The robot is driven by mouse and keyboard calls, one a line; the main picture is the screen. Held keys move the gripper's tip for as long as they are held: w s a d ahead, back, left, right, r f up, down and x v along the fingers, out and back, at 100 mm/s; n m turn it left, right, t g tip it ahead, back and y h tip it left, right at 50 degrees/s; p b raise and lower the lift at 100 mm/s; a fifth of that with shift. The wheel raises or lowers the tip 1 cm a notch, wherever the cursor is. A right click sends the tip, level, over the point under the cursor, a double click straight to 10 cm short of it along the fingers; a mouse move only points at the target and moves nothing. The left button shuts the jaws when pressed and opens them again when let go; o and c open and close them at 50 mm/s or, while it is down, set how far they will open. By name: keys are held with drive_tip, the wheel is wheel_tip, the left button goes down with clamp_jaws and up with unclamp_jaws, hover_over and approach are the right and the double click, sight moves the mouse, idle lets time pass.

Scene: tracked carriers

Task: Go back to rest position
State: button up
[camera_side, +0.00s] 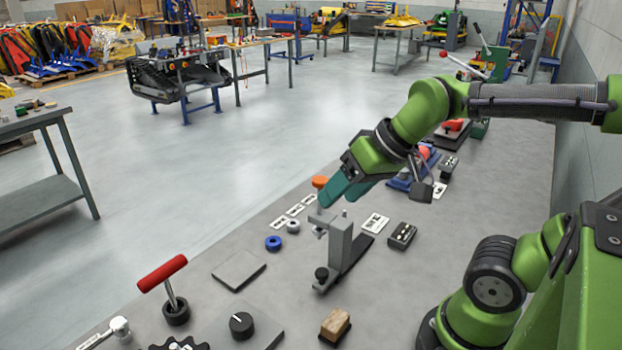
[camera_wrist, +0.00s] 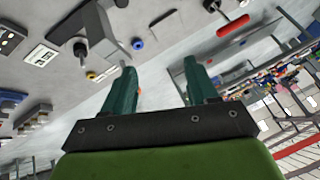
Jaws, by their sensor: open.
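My green arm reaches in from the right in the side view, over the grey bench. My gripper (camera_side: 340,194) points down and to the left, with two teal fingers. It hangs in the air just above and behind the grey upright fixture (camera_side: 341,240). In the wrist view the fingers of my gripper (camera_wrist: 159,68) stand apart, with nothing held between them. The grey fixture also shows in the wrist view (camera_wrist: 97,30), left of the fingers.
The bench (camera_side: 200,315) carries a red-handled lever (camera_side: 163,274), a blue ring (camera_side: 273,243), a black knob (camera_side: 241,324), a wooden-topped block (camera_side: 335,324) and a dark box (camera_side: 402,236). An orange cap (camera_side: 320,182) sits near the fingers. A wall stands at right.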

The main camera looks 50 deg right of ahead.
drive_tip(key=shift+s+a+f+m, duration=0.15)
drive_tip(key=shift+s+f+m, duration=0.05)
drive_tip(key=shift+s, duration=0.25)
drive_tip(key=shift+s+a+f+m, duration=0.15)
drive_tip(key=shift+s+m, duration=0.05)
drive_tip(key=shift+s, duration=0.25)
